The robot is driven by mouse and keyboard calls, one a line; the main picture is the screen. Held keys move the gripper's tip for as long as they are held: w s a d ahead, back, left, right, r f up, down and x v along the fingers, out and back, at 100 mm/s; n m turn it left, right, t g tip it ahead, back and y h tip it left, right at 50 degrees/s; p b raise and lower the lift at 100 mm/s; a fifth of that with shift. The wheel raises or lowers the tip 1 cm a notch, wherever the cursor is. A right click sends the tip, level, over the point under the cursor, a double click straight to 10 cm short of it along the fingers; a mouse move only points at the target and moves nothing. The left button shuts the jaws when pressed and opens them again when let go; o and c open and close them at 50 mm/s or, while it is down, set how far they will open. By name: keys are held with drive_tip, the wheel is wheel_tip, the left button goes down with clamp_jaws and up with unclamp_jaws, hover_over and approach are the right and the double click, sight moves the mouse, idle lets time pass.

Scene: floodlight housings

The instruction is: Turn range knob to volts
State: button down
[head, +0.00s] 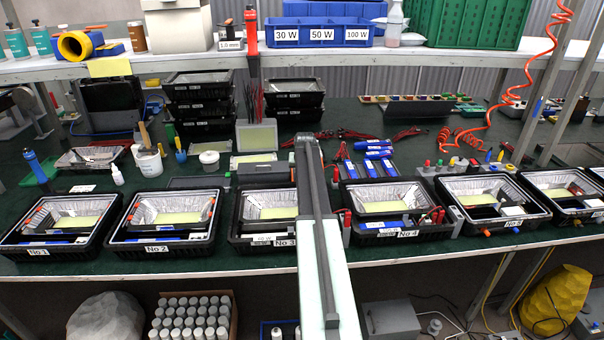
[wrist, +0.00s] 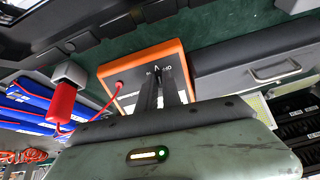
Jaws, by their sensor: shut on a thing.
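An orange-framed meter (wrist: 182,53) with a dark face is in the upper middle of the wrist view. Its face bears white markings, among them what looks like a V, seen at an angle. My gripper (wrist: 162,84) reaches onto the meter's face, its two dark fingers close together and shut on the range knob. The fingers cover most of the knob, so I cannot tell where it points. A red lead runs from the meter's left side. In the head view my arm stands in front of the bench, and the meter and gripper cannot be made out.
A red plug (wrist: 62,101) and blue packs (wrist: 24,108) lie left of the meter. A grey case with a handle (wrist: 275,72) is close on its right. Black housings, such as No 2 (head: 160,247) and No 4 (head: 400,232), line the bench's front.

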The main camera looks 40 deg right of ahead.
drive_tip(key=shift+n, duration=0.6)
drive_tip(key=c, duration=1.5)
unclamp_jaws()
drive_tip(key=p+v, duration=0.6)
drive_tip(key=v, duration=0.1)
drive_tip(key=shift+s+a+r+p, duration=0.15)
drive_tip(key=shift+r+p, duration=0.15)
drive_tip(key=shift+p, duration=0.05)
